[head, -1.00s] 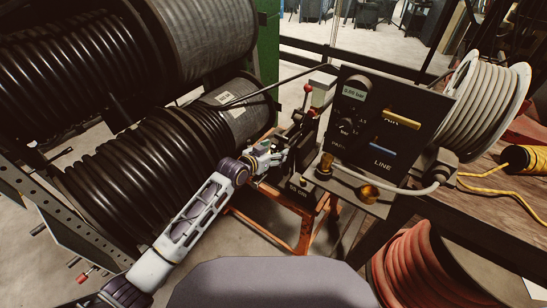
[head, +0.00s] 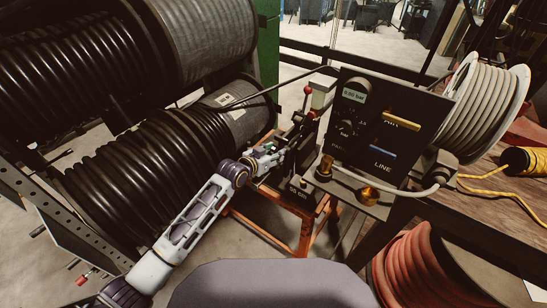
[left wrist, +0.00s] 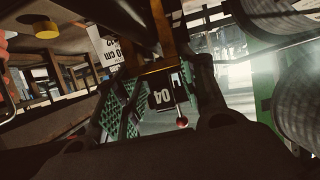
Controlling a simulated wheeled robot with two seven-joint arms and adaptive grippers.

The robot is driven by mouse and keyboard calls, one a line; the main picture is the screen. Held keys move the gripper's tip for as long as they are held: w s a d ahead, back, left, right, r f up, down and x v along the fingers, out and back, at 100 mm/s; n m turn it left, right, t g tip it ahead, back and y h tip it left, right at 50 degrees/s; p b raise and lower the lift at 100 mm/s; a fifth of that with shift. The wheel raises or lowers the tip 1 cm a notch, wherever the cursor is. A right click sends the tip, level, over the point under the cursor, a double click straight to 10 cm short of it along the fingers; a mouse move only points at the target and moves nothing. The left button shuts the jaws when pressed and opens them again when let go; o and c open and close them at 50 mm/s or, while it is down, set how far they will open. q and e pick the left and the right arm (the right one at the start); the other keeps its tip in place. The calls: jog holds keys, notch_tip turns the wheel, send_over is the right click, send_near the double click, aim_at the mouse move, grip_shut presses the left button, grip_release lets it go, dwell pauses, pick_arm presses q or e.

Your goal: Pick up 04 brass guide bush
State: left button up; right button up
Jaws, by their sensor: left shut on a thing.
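My left gripper (head: 276,158) reaches in from the left to the dark crimper (head: 303,130) with the red-knobbed lever, above the orange stand. In the left wrist view its green ridged fingertips (left wrist: 154,104) are on both sides of a dark piece marked "04" (left wrist: 160,98), and the gripper is shut on it. A brass-coloured strip (left wrist: 150,69) shows just above the mark. I take the marked piece to be the 04 brass guide bush; its full shape is hidden. In the head view the fingers and crimper hide it. My right gripper is not in view.
A black panel (head: 378,130) with handles and brass fittings (head: 369,196) stands right of the crimper. Black hose reels (head: 130,165) fill the left. The orange stand (head: 300,235) is below. A red-knobbed rod (left wrist: 181,121) shows close to the fingers in the wrist view.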

pick_arm(q)
jog(key=shift+r, duration=0.8)
notch_tip(320, 180, up, 8)
jog(key=shift+f+p, duration=0.15)
jog(key=shift+p, duration=0.35)
jog(key=shift+r, duration=0.4)
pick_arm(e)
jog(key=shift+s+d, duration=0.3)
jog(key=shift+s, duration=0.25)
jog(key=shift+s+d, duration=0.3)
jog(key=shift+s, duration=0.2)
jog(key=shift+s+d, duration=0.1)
